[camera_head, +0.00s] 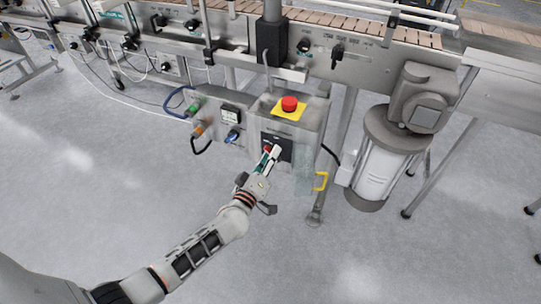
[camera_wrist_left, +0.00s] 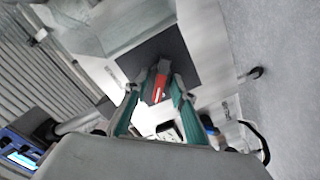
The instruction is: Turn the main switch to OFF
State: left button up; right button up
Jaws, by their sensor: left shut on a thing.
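The main switch has a red handle on a dark square plate (camera_head: 284,142) on the front of the grey control box (camera_head: 255,122). In the left wrist view the red handle (camera_wrist_left: 158,88) sits between the fingers, in front of the dark plate (camera_wrist_left: 178,55). My left gripper (camera_head: 268,152) reaches up to the switch from below and left. In the left wrist view my left gripper (camera_wrist_left: 158,92) is shut on the red handle. The fingers hide part of the handle, and I cannot read its position markings. My right gripper is not in view.
A red emergency button (camera_head: 289,103) on a yellow plate tops the box. A clear cover with a yellow handle (camera_head: 321,181) is at the box's right side. Plugs (camera_head: 198,128) stick out left. A motor (camera_head: 385,155) stands right. The floor below is clear.

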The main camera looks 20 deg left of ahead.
pick_arm(q)
jog(key=shift+f+n+b, duration=0.2)
jog(key=shift+n+b, duration=0.15)
jog(key=shift+n, duration=3.55)
jog(key=o, duration=1.1)
jog(key=s, duration=1.2)
jog(key=shift+a, duration=0.2)
